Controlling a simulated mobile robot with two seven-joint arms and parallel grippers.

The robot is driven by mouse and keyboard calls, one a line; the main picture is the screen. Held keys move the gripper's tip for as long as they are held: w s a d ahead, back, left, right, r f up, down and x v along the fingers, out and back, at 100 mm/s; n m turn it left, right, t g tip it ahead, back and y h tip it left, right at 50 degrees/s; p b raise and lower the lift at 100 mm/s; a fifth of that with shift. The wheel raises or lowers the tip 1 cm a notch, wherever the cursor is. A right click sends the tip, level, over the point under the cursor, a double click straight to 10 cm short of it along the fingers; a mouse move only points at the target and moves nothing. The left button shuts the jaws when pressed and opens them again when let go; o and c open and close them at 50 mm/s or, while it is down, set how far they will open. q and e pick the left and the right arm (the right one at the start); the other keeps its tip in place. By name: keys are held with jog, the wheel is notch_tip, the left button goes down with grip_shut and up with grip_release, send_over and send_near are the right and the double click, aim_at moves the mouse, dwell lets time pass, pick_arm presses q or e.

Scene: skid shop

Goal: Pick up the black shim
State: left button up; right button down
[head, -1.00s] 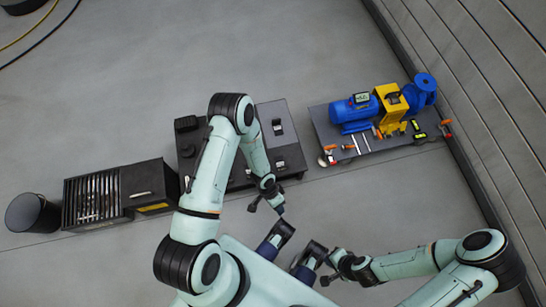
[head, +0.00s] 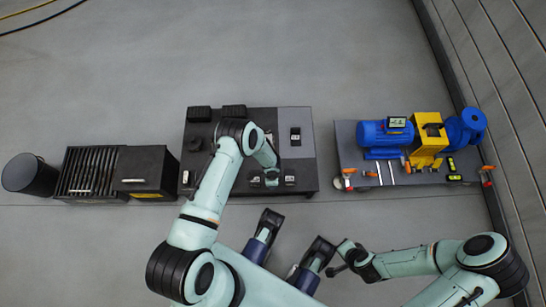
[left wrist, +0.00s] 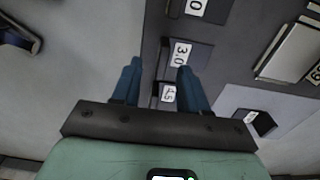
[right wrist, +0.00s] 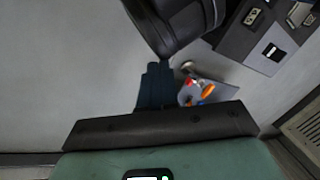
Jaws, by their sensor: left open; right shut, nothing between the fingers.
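My left gripper (head: 271,178) is open over the front part of the dark bench (head: 216,188). In the left wrist view its blue fingers (left wrist: 158,68) stand apart, with dark holders labelled 3.0 (left wrist: 190,56) and 4.5 (left wrist: 167,95) ahead of and between them. A black labelled piece (left wrist: 262,122) lies on the bench's light grey panel, right of the fingers; it also shows in the head view (head: 295,136). I cannot tell which dark piece is the black shim. My right gripper (head: 335,262) is shut and empty, away from the bench; its fingers (right wrist: 155,85) meet in the right wrist view.
A cart (head: 349,152) with a blue motor (head: 384,134) and yellow coupling guard (head: 428,138) stands at the right by the wall. A black cabinet (head: 145,168), a slotted rack (head: 90,172) and a round bin (head: 30,175) stand at the left. Bare floor lies behind the bench.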

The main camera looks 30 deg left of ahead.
pick_arm(q)
jog(key=f, duration=0.1)
jog(key=f+b, duration=0.1)
jog(key=f, duration=0.2)
jog(key=shift+w+d+b, duration=0.1)
jog(key=shift+w+b, duration=0.15)
jog(key=shift+b, duration=0.15)
jog(key=shift+f, duration=0.55)
grip_shut()
pick_arm(e)
jog(key=shift+t, duration=0.6)
jog(key=w, duration=0.1)
jog(key=w+d+f, duration=0.2)
jog(key=shift+w+f, duration=0.2)
jog(key=shift+w, duration=0.15)
pick_arm(q)
jog(key=shift+r, duration=0.2)
pick_arm(e)
jog(key=shift+s+a+r+h, duration=0.1)
jog(key=shift+h, duration=0.2)
